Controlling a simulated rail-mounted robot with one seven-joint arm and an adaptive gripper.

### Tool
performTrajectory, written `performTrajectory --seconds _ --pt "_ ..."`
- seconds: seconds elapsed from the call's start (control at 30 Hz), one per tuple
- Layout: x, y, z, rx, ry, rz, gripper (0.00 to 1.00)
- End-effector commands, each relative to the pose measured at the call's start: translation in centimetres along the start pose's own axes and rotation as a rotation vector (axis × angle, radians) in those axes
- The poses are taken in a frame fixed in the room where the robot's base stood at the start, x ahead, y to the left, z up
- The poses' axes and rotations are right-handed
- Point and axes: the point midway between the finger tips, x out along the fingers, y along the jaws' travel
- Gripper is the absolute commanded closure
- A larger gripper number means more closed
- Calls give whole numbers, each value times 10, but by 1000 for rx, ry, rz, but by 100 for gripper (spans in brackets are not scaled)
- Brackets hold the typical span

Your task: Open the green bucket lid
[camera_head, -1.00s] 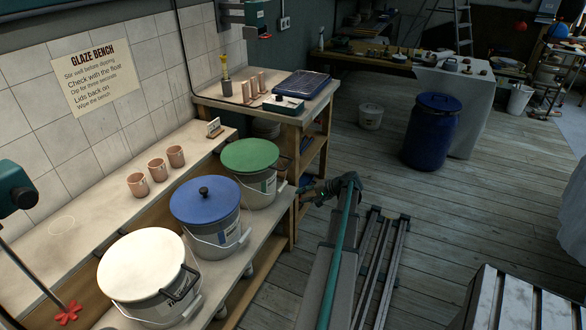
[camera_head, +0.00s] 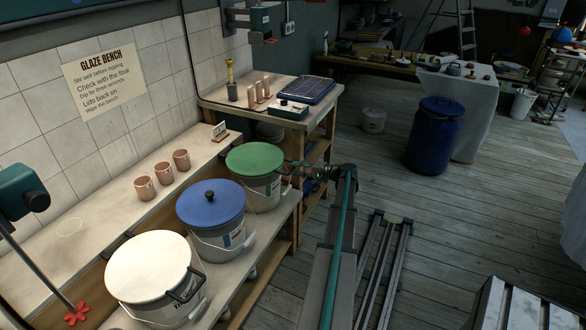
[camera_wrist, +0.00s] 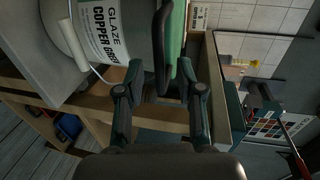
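The green lid (camera_head: 254,158) lies flat on the white glaze bucket (camera_head: 262,192) at the far end of the bench row. In the wrist view the green lid's edge (camera_wrist: 178,28) and the bucket (camera_wrist: 78,40), labelled "Glaze Copper Green", appear turned sideways. A black handle (camera_wrist: 161,52) stands out from the lid's edge. My gripper (camera_head: 294,168) is at the bucket's right side, near lid height. In the wrist view my gripper (camera_wrist: 160,68) is open, its fingertips apart on either side of the handle's line; I cannot tell whether they touch it.
A blue-lidded bucket (camera_head: 211,203) and a white-lidded bucket (camera_head: 148,268) stand nearer on the bench. Copper-coloured cups (camera_head: 163,172) are on the ledge behind. A wooden table (camera_head: 290,112) with a blue tray stands just beyond.

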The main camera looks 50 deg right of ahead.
Motion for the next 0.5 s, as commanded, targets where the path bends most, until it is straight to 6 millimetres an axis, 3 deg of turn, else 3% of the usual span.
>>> performTrajectory --seconds 0.2,0.5 --pt "23 0 0 0 0 1 63" --pt "28 0 0 0 1 1 63"
